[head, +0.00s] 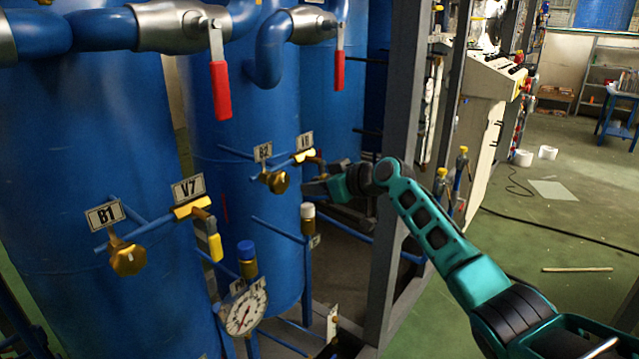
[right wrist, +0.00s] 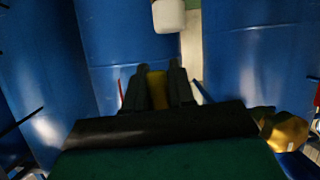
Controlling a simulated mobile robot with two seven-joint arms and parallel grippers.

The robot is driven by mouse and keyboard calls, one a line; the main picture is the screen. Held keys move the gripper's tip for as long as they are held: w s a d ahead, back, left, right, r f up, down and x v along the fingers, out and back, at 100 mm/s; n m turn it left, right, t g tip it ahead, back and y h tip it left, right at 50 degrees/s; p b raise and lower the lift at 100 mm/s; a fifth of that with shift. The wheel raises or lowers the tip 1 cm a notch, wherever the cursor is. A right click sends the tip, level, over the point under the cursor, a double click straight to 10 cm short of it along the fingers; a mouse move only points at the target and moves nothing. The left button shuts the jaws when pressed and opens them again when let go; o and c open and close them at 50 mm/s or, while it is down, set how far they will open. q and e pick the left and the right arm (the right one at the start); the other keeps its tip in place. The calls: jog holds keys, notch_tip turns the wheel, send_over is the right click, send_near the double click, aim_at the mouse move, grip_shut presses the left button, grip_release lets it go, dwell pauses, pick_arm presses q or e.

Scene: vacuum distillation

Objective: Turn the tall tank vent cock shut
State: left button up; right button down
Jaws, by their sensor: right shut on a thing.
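The brass cock tagged V8 (head: 304,157) sits on a thin blue pipe in front of a tall blue tank (head: 235,110). My right gripper (head: 312,187) reaches it from the right, just below the cock body. In the right wrist view its fingers (right wrist: 157,85) are shut on the yellow handle (right wrist: 157,90), which stands between them. In the head view the gripper mostly hides this handle. A similar cock tagged V7 (head: 192,208) on the nearer tank has its yellow handle hanging down. My left gripper is not in view.
A brass knob tagged B2 (head: 277,182) is close left of my right gripper, and knob B1 (head: 127,258) is further left. A white-capped fitting (head: 308,212) stands just below. A grey frame post (head: 398,130) rises close behind my right arm.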

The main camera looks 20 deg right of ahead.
jog(key=shift+s+a+m, duration=0.1)
jog(key=shift+a+m, duration=0.1)
jog(key=shift+m, duration=0.1)
dwell(0.4)
jog(key=c, duration=1)
grip_release()
jog(key=shift+c, duration=0.2)
jog(key=shift+s, duration=0.1)
jog(key=v, duration=1.2)
jog(key=shift+s+d+r, duration=0.15)
jog(key=shift+d+r, duration=0.05)
jog(key=shift+d, duration=0.2)
